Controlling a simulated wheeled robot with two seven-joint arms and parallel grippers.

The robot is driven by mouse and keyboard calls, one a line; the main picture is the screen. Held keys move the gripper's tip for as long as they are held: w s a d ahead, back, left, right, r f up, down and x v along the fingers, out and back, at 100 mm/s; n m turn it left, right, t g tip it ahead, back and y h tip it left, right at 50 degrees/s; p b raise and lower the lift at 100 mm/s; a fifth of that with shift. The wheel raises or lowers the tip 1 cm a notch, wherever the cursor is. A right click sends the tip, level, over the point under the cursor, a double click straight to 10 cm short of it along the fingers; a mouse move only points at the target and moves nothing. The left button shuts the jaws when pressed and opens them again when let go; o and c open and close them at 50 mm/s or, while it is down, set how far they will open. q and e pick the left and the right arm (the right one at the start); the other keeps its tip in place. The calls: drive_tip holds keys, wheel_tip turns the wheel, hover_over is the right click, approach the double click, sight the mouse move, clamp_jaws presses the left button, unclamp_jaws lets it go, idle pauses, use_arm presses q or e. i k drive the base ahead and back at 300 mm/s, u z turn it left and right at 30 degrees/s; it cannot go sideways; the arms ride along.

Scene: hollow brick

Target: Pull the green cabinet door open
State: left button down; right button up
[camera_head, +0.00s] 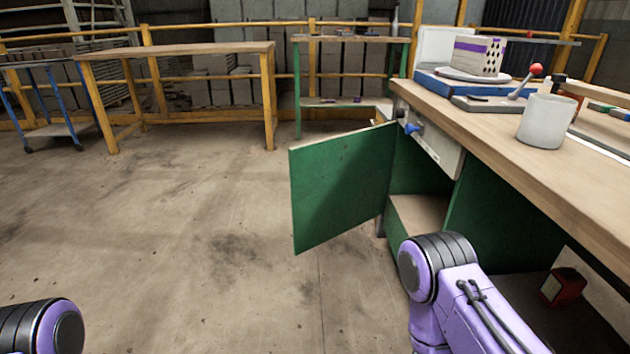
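The green cabinet door (340,188) stands well open on the left side of the workbench. It swings out to the left over the floor, with its hinge side near the bench leg. Behind it the green cabinet (417,212) shows an open inside with a wooden shelf. Part of my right arm is at the lower right, in front of the cabinet, and part of my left arm is at the lower left corner. Neither gripper is in view. No part of my arms visibly touches the door.
The wooden workbench top (575,185) runs along the right, with a white cup (545,120), a hollow brick (479,55) and a red-knobbed lever (525,82) on it. A red object (562,287) sits below it. A wooden table (180,50) stands at the back left. The floor left of the door is clear.

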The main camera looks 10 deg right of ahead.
sight(339, 184)
drive_tip(key=z, duration=0.4)
drive_tip(key=i, duration=1)
